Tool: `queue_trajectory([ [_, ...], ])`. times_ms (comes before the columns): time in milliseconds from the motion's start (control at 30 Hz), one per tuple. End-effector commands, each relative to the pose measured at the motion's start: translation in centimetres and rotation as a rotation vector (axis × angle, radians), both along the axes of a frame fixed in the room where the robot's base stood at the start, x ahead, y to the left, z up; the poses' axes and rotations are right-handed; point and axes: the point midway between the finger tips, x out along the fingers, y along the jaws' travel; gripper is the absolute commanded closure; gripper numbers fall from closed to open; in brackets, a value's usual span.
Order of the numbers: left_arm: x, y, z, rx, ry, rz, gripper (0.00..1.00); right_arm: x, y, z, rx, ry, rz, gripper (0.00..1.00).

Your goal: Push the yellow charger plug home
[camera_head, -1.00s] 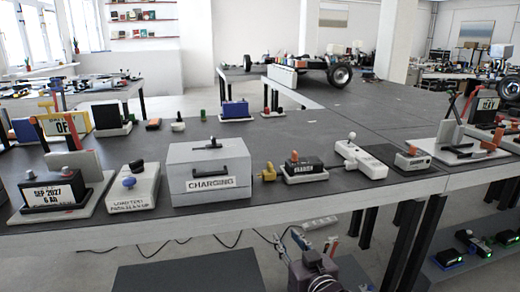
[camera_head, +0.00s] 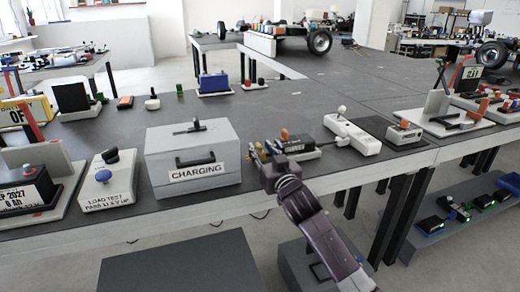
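The yellow charger plug (camera_head: 258,152) is on the table beside the left end of a small black labelled unit (camera_head: 294,144). That unit has an orange knob on top and sits on a light base. My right gripper (camera_head: 262,157) reaches up from the front edge to the plug and partly covers it. Its fingers are small and overlap the plug, so I cannot tell whether they are closed on it. How far the plug sits in the unit is hidden. My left gripper is not in view.
A grey box labelled CHARGING (camera_head: 194,160) stands just left of the plug. A white block with a lever (camera_head: 352,134) stands to the right. A white load test box (camera_head: 108,184) is further left. The tabletop behind the unit is largely clear.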

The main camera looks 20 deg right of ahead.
Motion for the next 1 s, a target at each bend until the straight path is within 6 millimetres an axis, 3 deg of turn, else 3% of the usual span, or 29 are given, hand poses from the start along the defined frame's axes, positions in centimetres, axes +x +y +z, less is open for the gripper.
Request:
queue_trajectory([
  [167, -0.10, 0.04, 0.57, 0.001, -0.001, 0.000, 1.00, 1.10, 0.06, 0.00, 0.001, 0.000, 0.000, 0.71],
  [467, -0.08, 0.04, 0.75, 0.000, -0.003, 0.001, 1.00, 1.26, 0.08, -0.02, 0.000, 0.001, 0.000, 0.71],
  [733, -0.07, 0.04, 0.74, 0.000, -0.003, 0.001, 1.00, 1.24, 0.08, -0.02, 0.000, 0.001, 0.000, 1.00],
  [1000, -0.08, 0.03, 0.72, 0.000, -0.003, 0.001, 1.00, 1.23, 0.08, -0.02, 0.000, 0.001, 0.000, 1.00],
])
